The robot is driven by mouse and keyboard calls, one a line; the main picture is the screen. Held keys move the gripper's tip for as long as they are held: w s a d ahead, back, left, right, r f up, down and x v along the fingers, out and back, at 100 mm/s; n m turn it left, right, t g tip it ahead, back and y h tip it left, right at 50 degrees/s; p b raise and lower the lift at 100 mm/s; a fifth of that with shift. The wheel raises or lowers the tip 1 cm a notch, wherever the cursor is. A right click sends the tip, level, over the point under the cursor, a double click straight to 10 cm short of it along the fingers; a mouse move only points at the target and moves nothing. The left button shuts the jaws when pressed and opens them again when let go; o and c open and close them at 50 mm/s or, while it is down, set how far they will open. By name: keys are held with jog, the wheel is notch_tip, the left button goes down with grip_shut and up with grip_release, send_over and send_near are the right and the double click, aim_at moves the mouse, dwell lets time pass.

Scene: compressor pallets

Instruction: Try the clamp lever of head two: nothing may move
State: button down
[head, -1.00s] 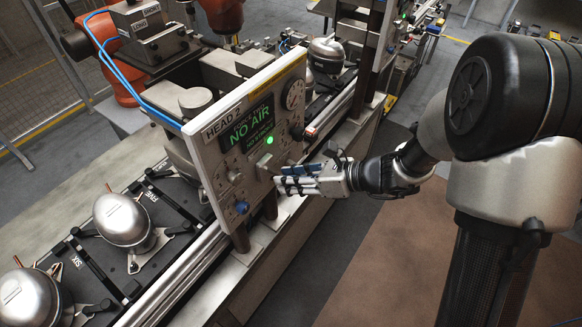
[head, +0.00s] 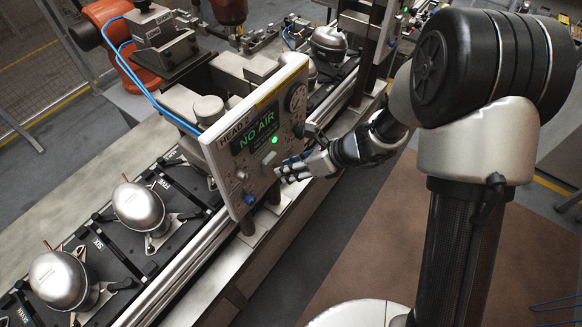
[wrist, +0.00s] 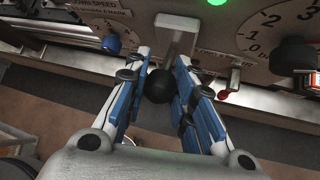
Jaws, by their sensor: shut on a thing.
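The head two panel (head: 222,168) is a grey plate marked HEAD 2, with a green display (head: 258,132) reading NO AIR. A lit green lamp (head: 274,140) sits below the display; it also shows at the top of the wrist view (wrist: 217,2). My gripper (head: 284,169) is at the panel's lower right. In the wrist view, the clamp lever is a flat grey bar (wrist: 178,34) with a black ball knob (wrist: 158,88). My gripper's blue-padded fingers (wrist: 163,70) are shut on the lever, one on each side of the knob. The lever's own label is not readable.
A blue knob (wrist: 111,43) is left of the lever, and a small red-tipped toggle (wrist: 223,95) and a dial gauge (wrist: 274,26) are right. Silver compressors (head: 138,205) stand on the black pallets at left. Brown floor (head: 345,250) lies open in front.

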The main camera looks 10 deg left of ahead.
jog(key=c, duration=1.3)
grip_release()
jog(key=shift+d, duration=0.1)
jog(key=v, duration=1.2)
